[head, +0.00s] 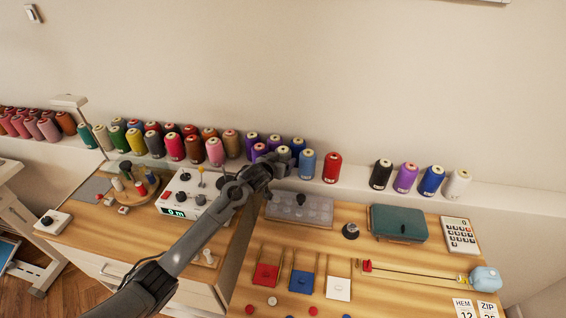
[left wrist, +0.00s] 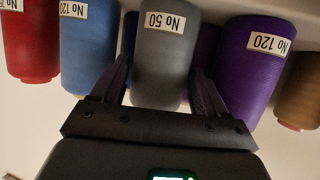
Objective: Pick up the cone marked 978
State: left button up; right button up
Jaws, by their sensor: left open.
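A grey thread cone (left wrist: 160,70) with a label reading No 50 stands between the two fingers of my left gripper (left wrist: 160,85) in the left wrist view. The fingers are open, one on each side of it; I cannot tell whether they touch it. In the head view my left gripper (head: 275,164) is at the shelf, partly in front of the grey cone (head: 284,153). I cannot read 978 on any cone; most labels are too small. My right gripper is not in view.
A blue cone (left wrist: 88,50) labelled No 120 and a purple cone (left wrist: 252,65) labelled No 120 flank the grey one closely. Many more cones line the wall shelf (head: 500,197). Below are a grey tray (head: 300,208), a green box (head: 398,222) and a white machine (head: 195,195).

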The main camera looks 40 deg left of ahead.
pick_arm(q)
jog(key=shift+c, duration=0.5)
jog(key=c, duration=0.7)
jog(key=shift+c, duration=0.6)
jog(key=shift+r, duration=0.15)
